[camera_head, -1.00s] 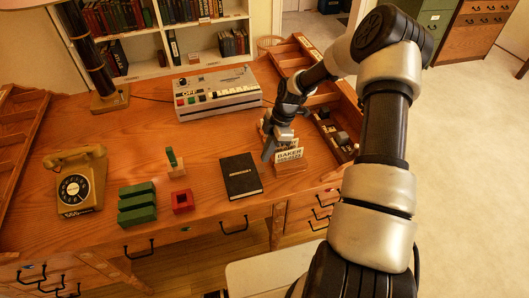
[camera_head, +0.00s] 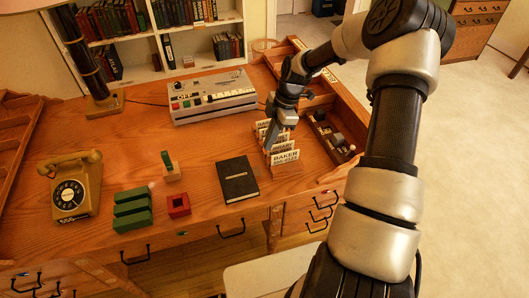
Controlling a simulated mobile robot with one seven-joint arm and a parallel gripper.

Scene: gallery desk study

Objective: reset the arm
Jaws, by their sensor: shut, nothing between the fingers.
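My gripper (camera_head: 270,140) points down at the right side of the wooden desk (camera_head: 120,165). It is shut and empty. Its fingertips are at the back of a small wooden card holder (camera_head: 288,170) with several upright white cards, the front one reading BAKER. I cannot tell whether the fingers touch the cards. My arm reaches in from the right of the view and bends down to the gripper.
A black book (camera_head: 238,180) lies left of the card holder. A grey recorder (camera_head: 212,96) stands behind. A red square block (camera_head: 178,206), green blocks (camera_head: 132,208) and a yellow telephone (camera_head: 76,186) are at left. A wooden compartment tray (camera_head: 335,133) borders the right.

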